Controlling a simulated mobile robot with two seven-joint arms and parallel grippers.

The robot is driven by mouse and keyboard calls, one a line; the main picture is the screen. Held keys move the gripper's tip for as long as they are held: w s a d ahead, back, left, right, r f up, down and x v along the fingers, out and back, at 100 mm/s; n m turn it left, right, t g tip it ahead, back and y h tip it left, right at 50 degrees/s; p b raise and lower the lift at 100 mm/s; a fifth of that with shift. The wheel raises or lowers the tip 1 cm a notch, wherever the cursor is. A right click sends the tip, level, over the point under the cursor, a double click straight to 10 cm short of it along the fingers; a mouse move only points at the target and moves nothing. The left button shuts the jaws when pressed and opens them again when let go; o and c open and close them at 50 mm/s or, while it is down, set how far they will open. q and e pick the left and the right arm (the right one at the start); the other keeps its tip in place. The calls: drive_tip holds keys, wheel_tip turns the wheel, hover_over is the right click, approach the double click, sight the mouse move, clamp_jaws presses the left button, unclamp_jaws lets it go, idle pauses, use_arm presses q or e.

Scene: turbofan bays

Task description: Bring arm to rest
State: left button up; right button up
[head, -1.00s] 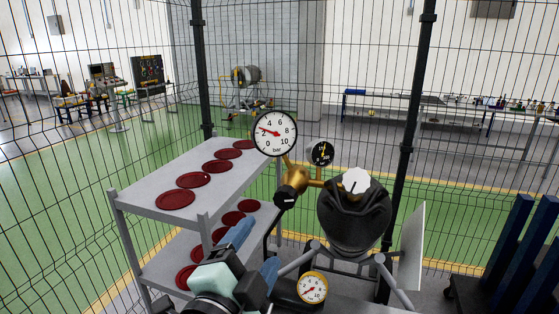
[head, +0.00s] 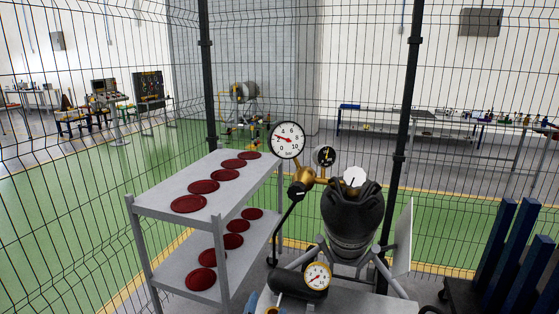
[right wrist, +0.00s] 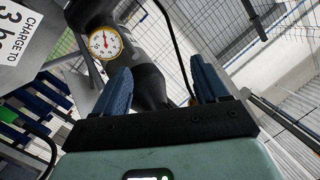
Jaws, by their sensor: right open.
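My right gripper (right wrist: 163,88) is open, its two blue fingers apart with nothing between them in the right wrist view. In the head view only a bit of blue and dark parts shows at the bottom edge, below the gauge rig. The dark cylinder (head: 351,220) stands upright in a grey frame, with a brass regulator (head: 303,180) and a large white dial (head: 287,140) beside it. The cylinder's dark body (right wrist: 150,82) shows beyond the fingers in the right wrist view; whether they touch it cannot be told. My left gripper is not in view.
A small yellow-rimmed gauge (head: 317,276) sits low in front of the cylinder. A grey two-shelf cart (head: 160,207) with several dark red discs stands at left. Blue posts (head: 497,245) stand at right. A wire fence closes off the back. A "CHARGE TO 3" sign (right wrist: 22,35) shows.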

drive_tip(key=s+d+f+n+g+y, duration=0.1)
drive_tip(key=d+f+n+g, duration=0.15)
drive_tip(key=f, duration=0.75)
drive_tip(key=s+d+f+n+g+y, duration=0.15)
drive_tip(key=d+f, duration=0.25)
drive_tip(key=f, duration=0.6)
drive_tip(key=s+d+f+g+p, duration=0.1)
drive_tip(key=s+d+f+g, duration=0.2)
drive_tip(key=s+f, duration=0.3)
drive_tip(key=s+d+f+g, duration=0.3)
drive_tip(key=s+f, duration=0.1)
drive_tip(key=f, duration=0.5)
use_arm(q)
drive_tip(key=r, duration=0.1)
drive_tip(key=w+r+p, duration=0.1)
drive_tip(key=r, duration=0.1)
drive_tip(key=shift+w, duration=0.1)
use_arm(e)
drive_tip(key=s+d+f+g+y, duration=0.1)
drive_tip(key=s+f+g, duration=0.2)
drive_tip(key=s, duration=0.9)
drive_tip(key=s+d+f+g+y, duration=0.1)
drive_tip(key=s+f+g, duration=0.3)
drive_tip(key=s, duration=0.8)
drive_tip(key=shift+s+d+f+g, duration=0.25)
drive_tip(key=shift+d+f+g, duration=0.05)
drive_tip(key=shift+d+f, duration=0.1)
drive_tip(key=shift+w+y, duration=0.1)
drive_tip(key=shift+y, duration=0.15)
